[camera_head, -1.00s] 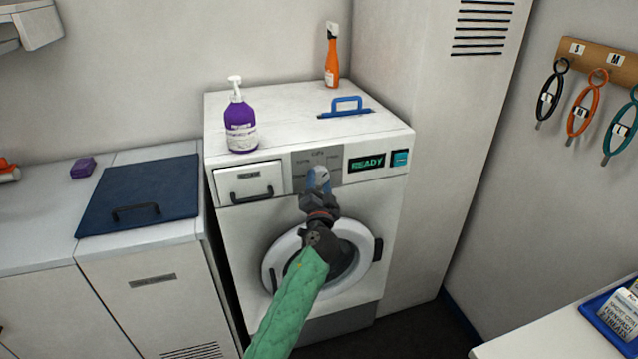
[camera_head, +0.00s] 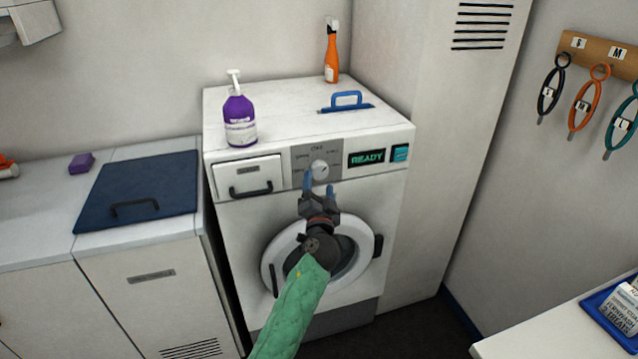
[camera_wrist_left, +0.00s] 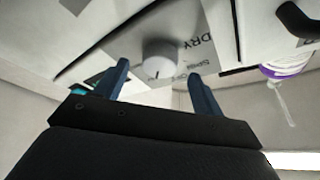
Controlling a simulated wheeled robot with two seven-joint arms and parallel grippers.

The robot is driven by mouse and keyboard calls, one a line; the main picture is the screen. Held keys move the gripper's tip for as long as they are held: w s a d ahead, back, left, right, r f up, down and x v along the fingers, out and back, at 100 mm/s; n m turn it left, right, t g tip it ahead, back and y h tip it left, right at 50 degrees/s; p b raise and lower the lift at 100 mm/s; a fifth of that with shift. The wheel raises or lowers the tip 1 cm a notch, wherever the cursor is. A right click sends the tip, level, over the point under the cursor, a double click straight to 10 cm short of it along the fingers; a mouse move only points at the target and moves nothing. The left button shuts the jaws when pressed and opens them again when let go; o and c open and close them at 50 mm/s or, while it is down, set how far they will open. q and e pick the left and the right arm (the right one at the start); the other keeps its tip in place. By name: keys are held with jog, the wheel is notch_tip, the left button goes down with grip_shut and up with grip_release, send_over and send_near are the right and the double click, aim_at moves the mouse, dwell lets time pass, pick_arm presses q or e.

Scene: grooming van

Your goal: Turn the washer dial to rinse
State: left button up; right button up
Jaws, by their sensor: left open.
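The washer (camera_head: 240,220) is a white front loader with a grey dial panel on its upper front. The round white dial (camera_head: 320,169) sits in that panel, with small labels around it, too small to read fully in the head view. It also shows in the left wrist view (camera_wrist_left: 160,57), where "DRY" can be read upside down beside it. My left gripper (camera_head: 319,183) is open and empty, its blue fingertips just below and in front of the dial. In the left wrist view the fingers (camera_wrist_left: 155,85) are spread wide, with the dial between and beyond them. My right gripper is not in view.
The display (camera_head: 367,159) reads READY, beside a teal button (camera_head: 400,153). A drawer with a black handle (camera_head: 249,178) is left of the dial.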

pick_arm(q)
jog(key=shift+b+v, duration=0.65)
jog(key=shift+v, duration=1.75)
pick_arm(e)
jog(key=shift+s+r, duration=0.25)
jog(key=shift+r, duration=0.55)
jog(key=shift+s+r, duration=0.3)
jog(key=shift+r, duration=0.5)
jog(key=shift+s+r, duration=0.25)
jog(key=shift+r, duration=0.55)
pick_arm(q)
jog(key=s+a+f+n+g+y, duration=0.2)
jog(key=s+a+f+n+g, duration=0.45)
jog(key=a+g, duration=0.2)
jog(key=s+a+f+g+h, duration=0.1)
jog(key=s+a+f+g, duration=0.1)
jog(key=s+f, duration=0.5)
jog(key=s+a+f+g+h, duration=0.1)
jog(key=s+f+g, duration=0.4)
jog(key=s, duration=1.4)
jog(key=s+a+f+g+h, duration=0.2)
jog(key=s+a+f+g, duration=0.2)
jog(key=s+f, duration=0.6)
jog(key=s, duration=0.4)
jog(key=shift+n, duration=0.35)
